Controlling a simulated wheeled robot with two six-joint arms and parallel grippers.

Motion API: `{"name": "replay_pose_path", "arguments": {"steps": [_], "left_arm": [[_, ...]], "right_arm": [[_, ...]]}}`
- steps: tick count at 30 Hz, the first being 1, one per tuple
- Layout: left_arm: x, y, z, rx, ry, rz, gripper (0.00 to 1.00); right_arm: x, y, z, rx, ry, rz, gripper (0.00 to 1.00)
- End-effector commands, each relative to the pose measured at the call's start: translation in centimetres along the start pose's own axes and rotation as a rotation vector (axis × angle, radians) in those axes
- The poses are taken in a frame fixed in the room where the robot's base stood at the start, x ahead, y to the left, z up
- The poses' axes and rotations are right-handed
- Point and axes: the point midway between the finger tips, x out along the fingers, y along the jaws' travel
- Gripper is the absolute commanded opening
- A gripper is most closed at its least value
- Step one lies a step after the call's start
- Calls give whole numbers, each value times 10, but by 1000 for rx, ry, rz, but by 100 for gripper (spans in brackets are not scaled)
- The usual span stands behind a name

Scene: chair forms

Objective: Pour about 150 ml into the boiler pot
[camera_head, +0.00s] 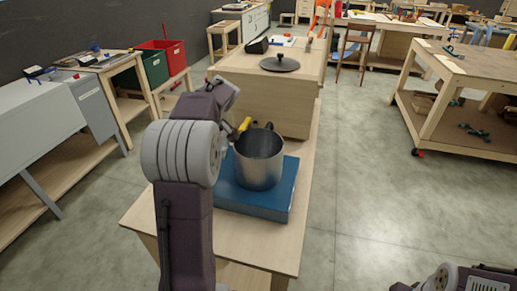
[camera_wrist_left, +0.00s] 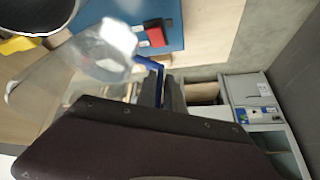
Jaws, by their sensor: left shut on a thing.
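The boiler pot (camera_head: 259,157) is a grey metal pot standing upright on a blue base (camera_head: 275,208) on the wooden bench. In the left wrist view its dark rim and inside (camera_wrist_left: 38,12) show at the top left. My left gripper (camera_wrist_left: 163,90) is shut on the blue handle of a clear jug (camera_wrist_left: 62,78). The jug is beside the pot, its whitish end close to the pot's rim. I cannot tell its fill level or exact tilt. In the head view my left arm hides the jug. My right gripper is out of view.
A yellow part (camera_head: 244,125) sits beside the pot. A red switch (camera_wrist_left: 155,32) is on the blue base. Behind the pot stands a wooden cabinet (camera_head: 262,103) with a dark lid (camera_head: 280,63) on top. Open floor (camera_head: 370,200) lies to the right.

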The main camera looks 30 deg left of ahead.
Motion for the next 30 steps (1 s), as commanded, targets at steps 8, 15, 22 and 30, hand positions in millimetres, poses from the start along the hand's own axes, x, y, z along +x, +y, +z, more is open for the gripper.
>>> {"name": "replay_pose_path", "arguments": {"steps": [8, 15, 22, 30], "left_arm": [[-37, 4, -11, 28, 162, -80, 0], [-54, 10, -12, 29, 301, -160, 0], [-75, 19, -17, -62, 449, -250, 0], [-77, 21, -9, -89, 618, -324, 0]], "right_arm": [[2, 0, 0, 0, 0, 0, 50], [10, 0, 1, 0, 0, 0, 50], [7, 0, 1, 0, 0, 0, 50], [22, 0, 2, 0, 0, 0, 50]]}}
